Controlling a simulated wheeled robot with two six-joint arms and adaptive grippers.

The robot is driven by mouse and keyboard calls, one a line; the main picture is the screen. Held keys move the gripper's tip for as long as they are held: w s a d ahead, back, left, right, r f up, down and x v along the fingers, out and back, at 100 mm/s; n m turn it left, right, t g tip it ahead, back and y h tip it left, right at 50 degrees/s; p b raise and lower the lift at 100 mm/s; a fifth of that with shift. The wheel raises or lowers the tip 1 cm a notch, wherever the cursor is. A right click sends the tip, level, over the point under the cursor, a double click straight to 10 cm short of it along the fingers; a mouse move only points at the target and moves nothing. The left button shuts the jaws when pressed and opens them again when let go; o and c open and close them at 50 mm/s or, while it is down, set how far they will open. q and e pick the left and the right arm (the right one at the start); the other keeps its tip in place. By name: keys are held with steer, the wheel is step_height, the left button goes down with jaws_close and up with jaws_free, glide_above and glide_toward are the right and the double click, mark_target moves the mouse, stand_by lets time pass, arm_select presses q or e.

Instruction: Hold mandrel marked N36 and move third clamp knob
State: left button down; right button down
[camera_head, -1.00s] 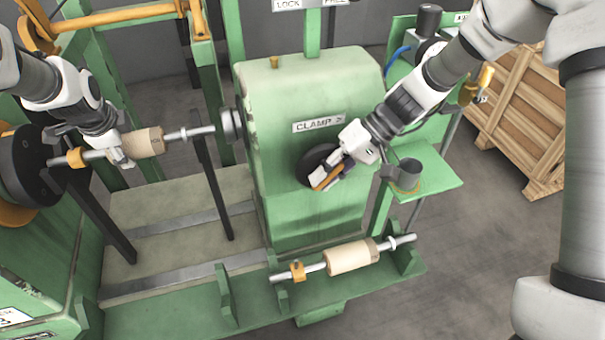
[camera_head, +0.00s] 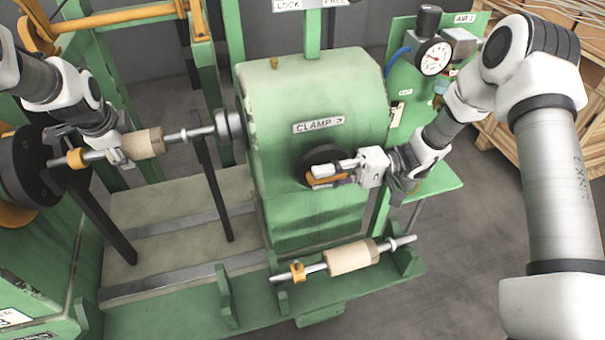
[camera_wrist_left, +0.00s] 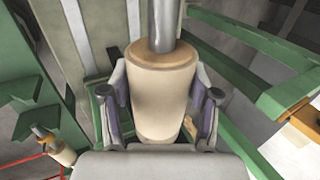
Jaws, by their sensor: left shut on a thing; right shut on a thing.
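A mandrel with a beige cylinder (camera_head: 147,142) on a steel shaft lies level between the dark round plate at left and the clamp housing's spindle. My left gripper (camera_head: 118,152) is shut on the cylinder's left part. In the left wrist view the jaws (camera_wrist_left: 163,105) lie on both sides of the beige cylinder (camera_wrist_left: 160,85). No N36 mark is readable. The clamp knob (camera_head: 312,160), a dark disc with an orange bar, sits on the front of the green housing below the "CLAMP >" label. My right gripper (camera_head: 335,172) is shut on the bar, which it partly hides.
A second mandrel (camera_head: 350,258) rests on the green front rack. A gauge (camera_head: 433,57) stands on the green panel at upper right, near my right arm. A small green shelf (camera_head: 440,190) lies just below that arm. A wooden crate (camera_head: 500,150) is at far right.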

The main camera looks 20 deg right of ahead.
steer(key=shift+r+y, duration=0.1)
steer(key=shift+y, duration=0.5)
steer(key=c, duration=1.1)
jaws_free()
